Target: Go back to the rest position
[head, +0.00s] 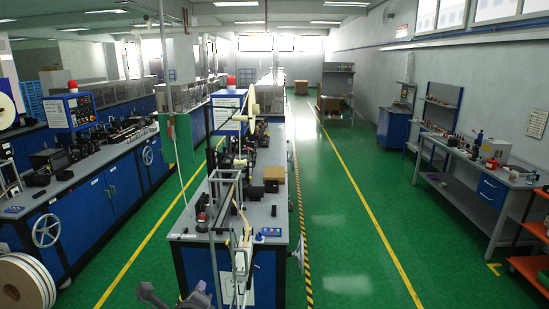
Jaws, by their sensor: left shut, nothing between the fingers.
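My left gripper (201,289) shows at the bottom edge of the head view, left of centre, low in front of the near end of the middle machine bench (187,222). It is shut, and nothing shows in it. Part of my grey arm shows just to its left; the rest is cut off by the frame. My right gripper is not in view. A pale tape reel (250,94) stands upright on the middle bench. A large white reel with coloured rings (40,278) is at the bottom left corner, partly cut off.
A blue machine bench with a handwheel (46,230) runs along the left. A grey workbench (480,171) and an orange shelf (530,268) stand at the right. The green aisle (345,230) between yellow lines is clear. A cardboard box (328,104) stands far back.

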